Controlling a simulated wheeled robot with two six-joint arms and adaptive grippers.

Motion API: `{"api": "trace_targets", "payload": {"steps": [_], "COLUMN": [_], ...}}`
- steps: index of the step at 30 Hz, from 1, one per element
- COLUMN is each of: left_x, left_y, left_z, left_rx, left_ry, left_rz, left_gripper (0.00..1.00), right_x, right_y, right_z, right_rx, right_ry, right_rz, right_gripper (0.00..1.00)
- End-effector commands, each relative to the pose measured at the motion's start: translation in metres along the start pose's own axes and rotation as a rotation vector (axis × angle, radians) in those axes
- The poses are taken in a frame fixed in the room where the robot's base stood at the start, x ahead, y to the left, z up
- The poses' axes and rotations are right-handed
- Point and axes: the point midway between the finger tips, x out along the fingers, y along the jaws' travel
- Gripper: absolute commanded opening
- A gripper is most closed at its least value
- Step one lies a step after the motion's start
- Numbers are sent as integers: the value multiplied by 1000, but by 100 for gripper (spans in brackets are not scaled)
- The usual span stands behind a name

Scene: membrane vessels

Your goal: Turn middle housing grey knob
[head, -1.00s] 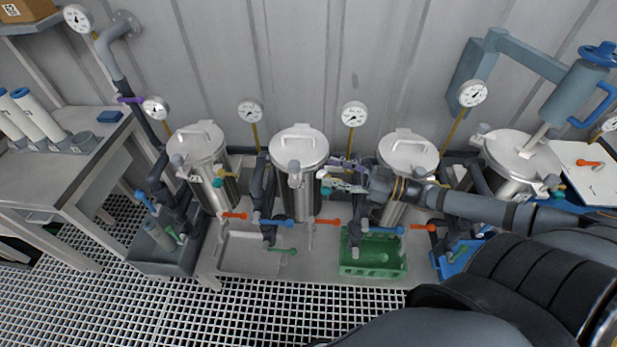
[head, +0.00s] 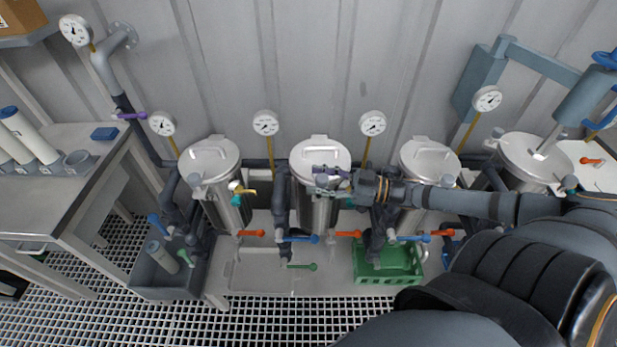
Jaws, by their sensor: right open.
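The middle housing (head: 320,151) is an upright steel vessel with a flat lid and a bar handle. It stands between the left housing (head: 209,157) and the right housing (head: 429,158). My right gripper (head: 324,182) comes in from the right, with its open fingers at the front edge of the middle housing's lid. The middle housing's grey knob is hidden behind the fingers, so I cannot tell whether they touch it. A similar grey knob (head: 194,180) shows on the left housing. My left gripper is out of view.
Gauges on yellow stems stand behind the housings, one (head: 373,123) just right of the middle one. Below are an orange lever (head: 348,234), a blue lever (head: 300,239) and a green crate (head: 388,262). A grey table (head: 60,205) stands at left.

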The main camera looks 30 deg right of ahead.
Motion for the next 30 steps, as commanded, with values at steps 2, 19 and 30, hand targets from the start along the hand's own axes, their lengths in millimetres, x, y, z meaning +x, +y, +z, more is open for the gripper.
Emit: {"api": "trace_targets", "payload": {"steps": [2, 19, 30], "left_x": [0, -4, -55], "left_y": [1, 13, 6], "left_z": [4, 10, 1], "left_rx": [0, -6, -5], "left_ry": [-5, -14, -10], "left_rz": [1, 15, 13], "left_gripper": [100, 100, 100], "right_x": [0, 0, 0], "right_y": [0, 0, 0], "right_z": [0, -2, -7], "right_rx": [0, 2, 7], "right_ry": [0, 3, 7], "right_rz": [1, 11, 297], "right_gripper": [54, 0, 0]}}
